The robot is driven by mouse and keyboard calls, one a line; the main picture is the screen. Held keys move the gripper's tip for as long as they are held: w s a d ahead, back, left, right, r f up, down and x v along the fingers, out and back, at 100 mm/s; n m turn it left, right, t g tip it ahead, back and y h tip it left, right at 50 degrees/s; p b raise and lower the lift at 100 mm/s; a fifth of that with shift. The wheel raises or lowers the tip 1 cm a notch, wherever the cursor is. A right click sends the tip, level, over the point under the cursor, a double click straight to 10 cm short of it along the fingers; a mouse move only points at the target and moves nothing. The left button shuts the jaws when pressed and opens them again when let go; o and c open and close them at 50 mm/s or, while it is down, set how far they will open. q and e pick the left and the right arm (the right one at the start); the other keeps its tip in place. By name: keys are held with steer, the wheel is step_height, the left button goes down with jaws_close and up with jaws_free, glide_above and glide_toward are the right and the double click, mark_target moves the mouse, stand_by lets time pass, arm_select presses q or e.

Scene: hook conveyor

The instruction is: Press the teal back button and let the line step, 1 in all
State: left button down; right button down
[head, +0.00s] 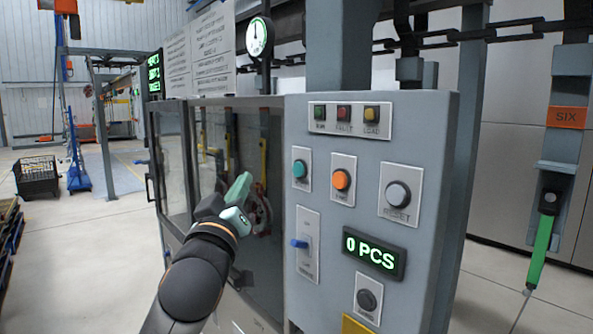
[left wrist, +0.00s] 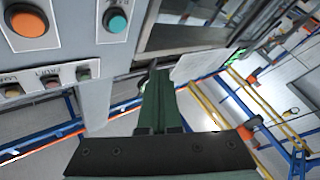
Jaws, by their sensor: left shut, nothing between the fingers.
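The teal button (head: 300,169) is on the upper left of the grey control panel, left of an orange button. It also shows at the top of the left wrist view (left wrist: 117,21). My left gripper (head: 240,187) is shut and empty, in front of the glass window to the left of the panel. In the left wrist view its closed fingers (left wrist: 160,100) point toward the cabinet, apart from the teal button. My right gripper is not in view.
The panel also bears an orange button (head: 341,180), a grey RESET button (head: 398,194), a blue switch (head: 299,243) and a dark knob (head: 367,299). A chain with a hanging hook carrier marked SIX (head: 567,117) is at the right. Open floor lies to the left.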

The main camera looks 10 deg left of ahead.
mark_target(298, 169)
arm_select(q)
steer(key=w+d, duration=0.5)
steer(key=w, duration=0.2)
steer(key=shift+d+b, duration=0.2)
steer(key=shift+b, duration=0.15)
steer(key=shift+w+d, duration=0.1)
stand_by(1.9)
steer(key=shift+w+d, duration=0.2)
